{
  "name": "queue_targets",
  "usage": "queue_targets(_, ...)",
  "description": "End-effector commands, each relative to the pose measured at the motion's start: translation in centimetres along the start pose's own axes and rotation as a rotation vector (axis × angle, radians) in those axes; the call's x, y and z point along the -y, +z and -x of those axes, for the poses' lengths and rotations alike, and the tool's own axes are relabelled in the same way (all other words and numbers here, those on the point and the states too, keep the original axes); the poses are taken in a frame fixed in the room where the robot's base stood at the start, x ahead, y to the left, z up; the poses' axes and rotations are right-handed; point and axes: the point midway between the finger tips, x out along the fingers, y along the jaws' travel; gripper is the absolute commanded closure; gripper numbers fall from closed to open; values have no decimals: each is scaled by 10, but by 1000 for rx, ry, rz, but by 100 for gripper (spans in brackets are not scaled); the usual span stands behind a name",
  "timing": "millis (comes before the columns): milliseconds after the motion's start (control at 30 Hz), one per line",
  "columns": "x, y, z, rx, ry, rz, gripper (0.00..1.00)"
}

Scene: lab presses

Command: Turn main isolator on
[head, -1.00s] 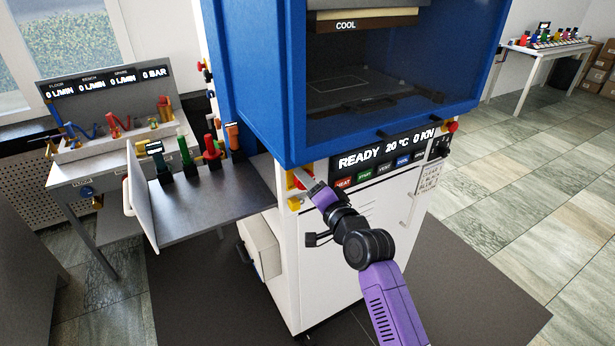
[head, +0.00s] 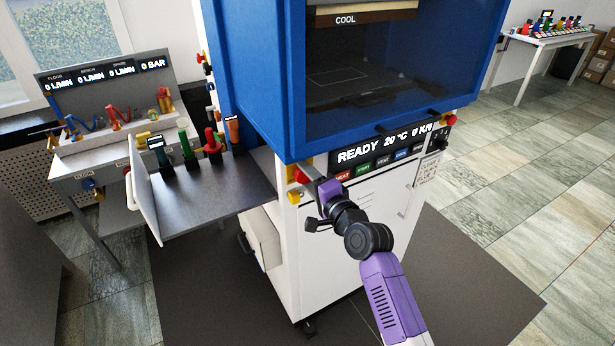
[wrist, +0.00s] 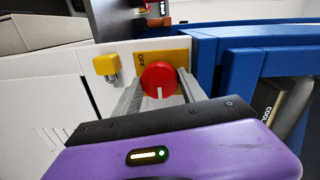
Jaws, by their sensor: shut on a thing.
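The main isolator is a round red knob (wrist: 158,77) with a white line on its face, on a yellow plate (wrist: 176,57). The word OFF stands on the plate's left part in the wrist view. My gripper (wrist: 160,86) has a grey finger on each side of the knob and is shut on it. In the head view the red knob (head: 302,175) sits at the upper left corner of the white cabinet front, with my gripper (head: 307,172) at it. Any ON label is hidden or out of view.
A yellow padlock-like block (wrist: 106,67) sits beside the plate. The blue press housing (head: 265,90) overhangs above. The display panel (head: 385,150) with coloured buttons is to the right. A side shelf (head: 215,190) with coloured-handled tools juts out left.

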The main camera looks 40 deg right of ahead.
Motion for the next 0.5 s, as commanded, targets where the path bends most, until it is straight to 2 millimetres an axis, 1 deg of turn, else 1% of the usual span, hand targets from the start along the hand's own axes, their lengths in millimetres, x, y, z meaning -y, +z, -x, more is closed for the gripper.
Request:
queue_targets(33,-3,-2,1,-3,4,-3,92)
queue_targets(133,-3,-2,1,-3,5,-2,92)
queue_targets(167,-3,-2,1,-3,5,-2,46)
queue_targets(200,-3,-2,0,-2,5,-2,38)
queue_targets(233,-3,-1,0,-2,4,-2,32)
queue_targets(267,-2,-1,0,-2,4,-2,31)
queue_targets(500,-1,0,0,-1,2,0,31)
